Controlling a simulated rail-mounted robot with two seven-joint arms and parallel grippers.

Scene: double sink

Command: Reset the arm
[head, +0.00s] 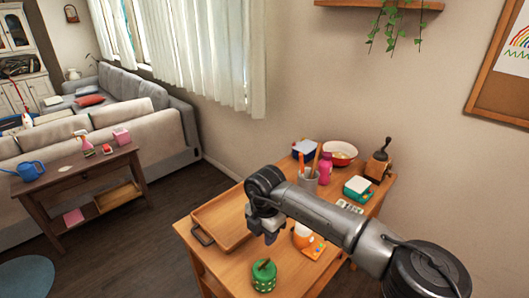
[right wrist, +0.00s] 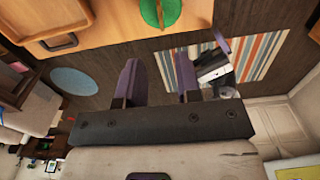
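My right arm reaches in from the lower right of the head view and extends over the wooden table (head: 207,262). My right gripper (head: 262,228) points down above the table, beside the right edge of the wooden tray (head: 206,213) and behind the green jar (head: 264,276). In the right wrist view, the two fingers of the right gripper (right wrist: 157,75) stand apart with nothing between them. The green jar also shows there at the top edge (right wrist: 165,10). My left arm and left gripper are not in view.
An orange-and-white mug (head: 302,236), a cup of utensils (head: 309,179), a pink bottle (head: 325,168), a bowl (head: 341,152) and a coffee grinder (head: 378,161) crowd the table's back and right.

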